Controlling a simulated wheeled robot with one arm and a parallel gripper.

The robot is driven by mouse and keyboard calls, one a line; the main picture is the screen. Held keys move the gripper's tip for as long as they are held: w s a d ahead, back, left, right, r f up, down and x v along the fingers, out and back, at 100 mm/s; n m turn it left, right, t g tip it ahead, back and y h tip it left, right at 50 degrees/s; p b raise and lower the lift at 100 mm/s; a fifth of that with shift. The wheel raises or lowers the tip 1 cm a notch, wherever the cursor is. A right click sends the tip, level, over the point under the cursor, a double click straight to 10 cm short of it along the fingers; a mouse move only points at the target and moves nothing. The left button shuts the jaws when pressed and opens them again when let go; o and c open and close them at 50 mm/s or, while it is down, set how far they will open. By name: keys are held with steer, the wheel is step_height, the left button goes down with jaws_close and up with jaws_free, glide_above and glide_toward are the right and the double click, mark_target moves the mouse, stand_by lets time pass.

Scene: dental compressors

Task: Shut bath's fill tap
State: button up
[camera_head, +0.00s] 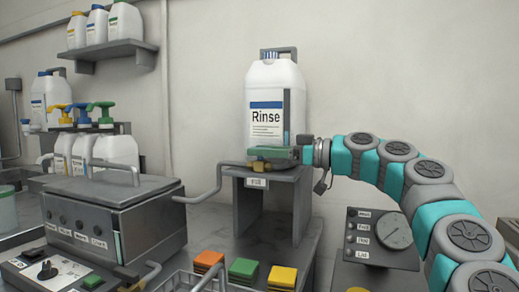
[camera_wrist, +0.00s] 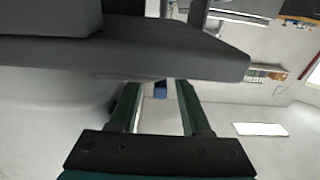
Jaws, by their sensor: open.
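The bath is a grey metal box with a lid and labelled knobs (camera_head: 110,215), at the left in the head view. A bent grey pipe (camera_head: 205,198) runs from it to a brass tap (camera_head: 260,166) at the front edge of a small grey stand. My gripper (camera_head: 268,154) reaches in from the right, just above the brass tap and in front of the Rinse bottle. In the wrist view, my gripper (camera_wrist: 160,100) has its two green fingers apart, with nothing visibly held. I cannot tell whether the fingers touch the tap; its handle is not clearly distinguishable from the green fingers.
The white Rinse bottle (camera_head: 272,105) stands on the grey stand (camera_head: 262,192). A gauge box (camera_head: 375,238) is at right. Orange, green and yellow blocks (camera_head: 245,270) and a wire basket (camera_head: 190,280) lie in front.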

steer(key=shift+w+a, duration=0.15)
steer(key=shift+a, duration=0.25)
steer(key=shift+c, duration=0.3)
jaws_close()
